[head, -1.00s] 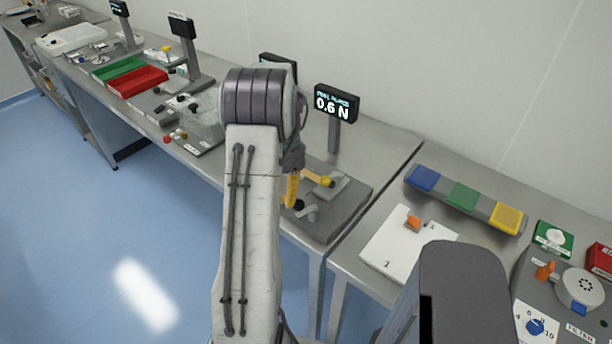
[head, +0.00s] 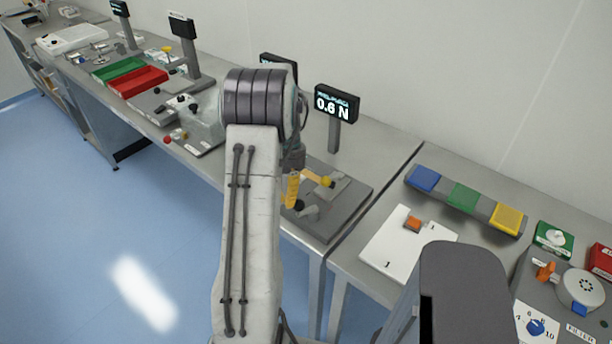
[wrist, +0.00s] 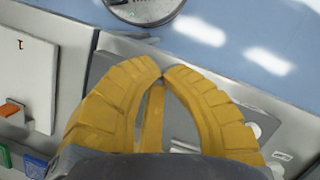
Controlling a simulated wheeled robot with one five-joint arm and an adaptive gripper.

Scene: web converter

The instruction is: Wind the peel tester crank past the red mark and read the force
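The peel tester is a dark grey plate (head: 345,212) on the bench, with an orange strip (head: 312,176) and a yellow knob (head: 327,182). A small dark knob (head: 299,205) and a light grey crank part (head: 311,213) sit at its front. Its display (head: 337,104) reads 0.6 N. My yellow gripper (head: 291,205) points down at the plate's left front, beside the dark knob. I cannot make out the red mark; my arm hides part of the tester.
On the right bench are a white board (head: 385,255) with an orange block (head: 412,224), and a rail with blue, green and yellow pads (head: 463,197). Red (head: 138,81) and green trays lie on the left bench. The blue floor in front is clear.

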